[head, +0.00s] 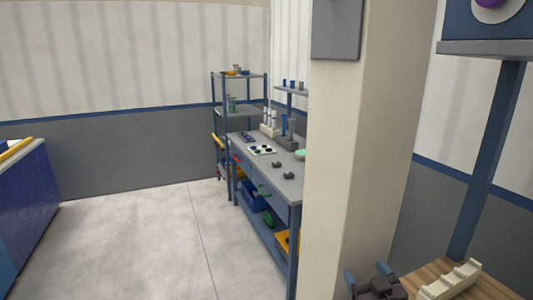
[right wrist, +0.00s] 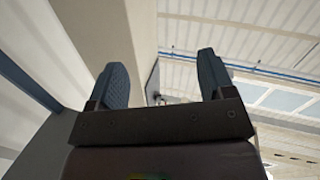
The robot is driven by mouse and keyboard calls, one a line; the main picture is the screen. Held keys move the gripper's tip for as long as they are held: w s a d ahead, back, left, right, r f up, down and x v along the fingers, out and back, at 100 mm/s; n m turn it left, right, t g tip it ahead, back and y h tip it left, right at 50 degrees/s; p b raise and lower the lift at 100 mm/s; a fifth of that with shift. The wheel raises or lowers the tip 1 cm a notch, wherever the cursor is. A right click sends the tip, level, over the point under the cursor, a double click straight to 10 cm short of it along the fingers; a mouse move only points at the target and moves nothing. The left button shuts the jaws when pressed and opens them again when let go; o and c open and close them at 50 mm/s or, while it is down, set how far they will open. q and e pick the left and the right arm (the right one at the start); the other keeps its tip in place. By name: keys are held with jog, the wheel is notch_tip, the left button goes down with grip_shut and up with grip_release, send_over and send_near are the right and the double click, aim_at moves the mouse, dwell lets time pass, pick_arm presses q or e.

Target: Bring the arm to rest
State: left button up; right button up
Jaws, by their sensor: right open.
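My right gripper (head: 367,272) is at the bottom right of the head view, beside a cream notched holder (head: 450,281). Its two blue-grey fingers stand apart, pointing up. The right wrist view also shows my right gripper (right wrist: 162,78) open, with nothing between the fingers. My left gripper does not show. No pipe is held in the right gripper.
The cream holder rests on a wooden tabletop (head: 428,271). A beige pillar (head: 365,140) rises just behind the gripper. A blue post (head: 487,160) stands at the right. A grey workbench (head: 272,179) is farther back. The floor (head: 150,245) at left is clear.

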jog(key=s+d+f+m+g+h, duration=0.1)
jog(key=s+d+f+g, duration=0.2)
jog(key=s+f, duration=0.9)
jog(key=shift+s+f+m, duration=0.25)
jog(key=shift+f+m, duration=0.05)
jog(key=shift+f, duration=0.45)
jog(key=s+d+f+g+h, duration=0.1)
jog(key=s+d+f+g, duration=0.1)
jog(key=s+f, duration=0.6)
jog(key=s, duration=0.3)
jog(key=shift+s+m+g, duration=0.3)
jog(key=shift+m+g, duration=0.1)
